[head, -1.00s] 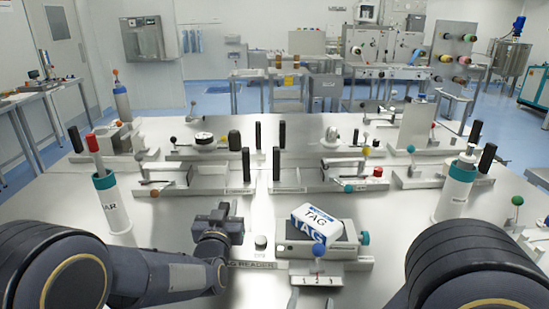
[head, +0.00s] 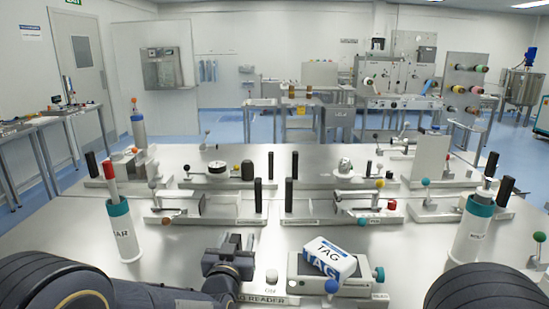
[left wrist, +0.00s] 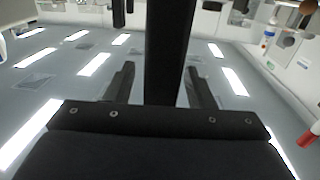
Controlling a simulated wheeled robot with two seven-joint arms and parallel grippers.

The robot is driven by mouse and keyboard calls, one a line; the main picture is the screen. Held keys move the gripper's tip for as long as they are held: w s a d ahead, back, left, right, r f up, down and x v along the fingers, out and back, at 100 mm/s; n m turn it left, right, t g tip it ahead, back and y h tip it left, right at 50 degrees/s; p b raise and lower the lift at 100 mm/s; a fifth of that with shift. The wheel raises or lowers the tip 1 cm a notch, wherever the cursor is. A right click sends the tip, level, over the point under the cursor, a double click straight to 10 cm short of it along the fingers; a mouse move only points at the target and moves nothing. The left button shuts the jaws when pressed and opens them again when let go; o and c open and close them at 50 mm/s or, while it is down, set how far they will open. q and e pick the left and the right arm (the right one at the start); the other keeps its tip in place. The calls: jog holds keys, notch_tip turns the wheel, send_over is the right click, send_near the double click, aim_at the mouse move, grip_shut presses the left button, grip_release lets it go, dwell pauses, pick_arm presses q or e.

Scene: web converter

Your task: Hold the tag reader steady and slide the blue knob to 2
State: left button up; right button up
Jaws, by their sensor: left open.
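The tag reader (head: 303,284) is a grey box at the bottom centre of the head view. A white and blue TAG pack (head: 329,254) lies tilted on top of it, and a teal knob is on its right side. The blue knob (head: 332,287) stands at the reader's front; its number scale is below the picture edge. My left gripper (head: 230,247) is open, left of the reader and apart from it. In the left wrist view its fingers (left wrist: 161,88) are spread, with a dark bar between them that I cannot identify. My right gripper is out of view.
A small round button (head: 271,277) sits between my left gripper and the reader. White cylinders with teal rims stand left (head: 123,232) and right (head: 472,230). Lever fixtures (head: 345,208) and black posts line the table behind. Bare metal table (head: 180,250) lies left of the gripper.

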pick_arm(q)
jog(key=s+a, duration=0.1)
jog(key=s, duration=1)
jog(key=shift+s, duration=0.25)
